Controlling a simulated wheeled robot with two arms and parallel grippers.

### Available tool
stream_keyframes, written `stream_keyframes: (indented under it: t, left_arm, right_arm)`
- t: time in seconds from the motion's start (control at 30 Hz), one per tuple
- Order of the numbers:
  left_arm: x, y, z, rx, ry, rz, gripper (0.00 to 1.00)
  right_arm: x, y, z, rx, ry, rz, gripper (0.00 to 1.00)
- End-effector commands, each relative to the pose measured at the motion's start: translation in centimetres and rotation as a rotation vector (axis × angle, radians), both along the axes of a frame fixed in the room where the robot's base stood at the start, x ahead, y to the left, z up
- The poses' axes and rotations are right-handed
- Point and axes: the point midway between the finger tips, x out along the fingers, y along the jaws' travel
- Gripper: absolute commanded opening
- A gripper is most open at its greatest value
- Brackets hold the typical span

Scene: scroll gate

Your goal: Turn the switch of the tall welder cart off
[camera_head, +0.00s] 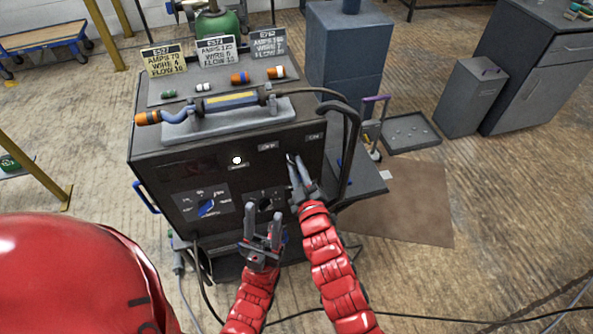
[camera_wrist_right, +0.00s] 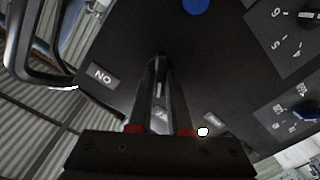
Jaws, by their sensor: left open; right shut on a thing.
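The tall welder cart (camera_head: 165,165) is a dark box with a front panel of labels and dials. My right gripper (camera_head: 293,168) is at the upper right of this panel. In the right wrist view its fingers (camera_wrist_right: 158,85) are shut against the panel, apparently on the switch, which they hide. An ON label (camera_wrist_right: 102,76) is beside the fingers, upside down. A white lamp (camera_head: 236,160) glows on the panel, and it also shows in the right wrist view (camera_wrist_right: 203,132). My left gripper (camera_head: 263,228) is open in front of the lower panel, below the right one.
A torch (camera_head: 230,100) and tags (camera_head: 215,50) are on the cart's top. A blue dial (camera_head: 206,208) is at the panel's lower left. A black handle (camera_head: 350,150) curves down the cart's right side. Grey cabinets (camera_head: 345,50) stand behind. Cables lie on the floor.

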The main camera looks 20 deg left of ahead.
Motion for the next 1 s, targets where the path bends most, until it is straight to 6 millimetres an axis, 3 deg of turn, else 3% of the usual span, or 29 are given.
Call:
stream_keyframes:
  t: [0.77, 0.8, 0.93, 1.0]
  left_arm:
    - [0.01, 0.0, -0.69, 0.0, 0.0, 0.0, 0.5]
    - [0.0, 0.0, -0.69, 0.0, 0.0, 0.0, 0.5]
    - [0.0, 0.0, -0.68, 0.0, 0.0, 0.0, 0.5]
    - [0.0, -0.01, -0.68, 0.0, 0.0, 0.0, 0.5]
  right_arm:
    - [0.0, -0.01, -0.08, -0.083, -0.054, 0.0, 0.0]
    - [0.01, -0.01, -0.07, -0.083, -0.054, 0.0, 0.24]
    - [0.0, 0.0, -0.06, -0.082, -0.054, 0.0, 0.47]
    - [0.0, 0.0, -0.05, -0.082, -0.054, 0.0, 0.47]
